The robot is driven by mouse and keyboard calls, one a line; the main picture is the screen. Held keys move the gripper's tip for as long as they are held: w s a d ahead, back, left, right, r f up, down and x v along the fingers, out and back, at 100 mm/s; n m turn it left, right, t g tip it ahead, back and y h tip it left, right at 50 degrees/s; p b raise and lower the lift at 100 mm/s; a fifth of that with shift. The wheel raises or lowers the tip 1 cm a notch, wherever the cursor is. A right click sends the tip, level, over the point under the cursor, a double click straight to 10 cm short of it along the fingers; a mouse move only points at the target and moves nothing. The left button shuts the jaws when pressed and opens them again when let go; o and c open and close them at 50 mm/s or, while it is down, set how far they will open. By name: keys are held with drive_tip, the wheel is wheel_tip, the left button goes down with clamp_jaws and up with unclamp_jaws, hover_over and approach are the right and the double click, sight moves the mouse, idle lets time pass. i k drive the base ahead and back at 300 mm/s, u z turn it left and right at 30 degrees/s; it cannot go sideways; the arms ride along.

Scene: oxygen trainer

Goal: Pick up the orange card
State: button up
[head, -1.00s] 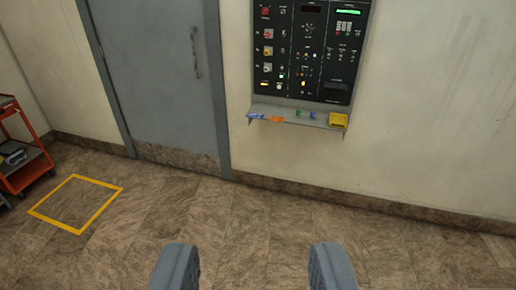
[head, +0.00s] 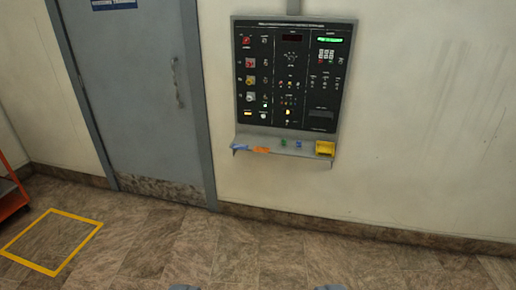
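The orange card (head: 262,149) lies on the narrow grey shelf (head: 222,152) under the wall control panel, toward the shelf's left end. A blue item (head: 239,147) lies just left of it. My gripper (head: 256,288) shows only as two grey fingertips at the bottom edge, set wide apart with nothing visible between them. It is well short of the shelf and lower in the picture. The rest of the gripper is out of frame.
Small green and blue items (head: 284,143) and a yellow box (head: 325,148) sit on the shelf right of the card. The black control panel (head: 291,75) is above. A grey door (head: 135,90) is left. The floor ahead is clear, with a yellow-taped square (head: 88,236) at left.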

sight(258, 149)
drive_tip(key=i, duration=0.9)
drive_tip(key=u, duration=0.05)
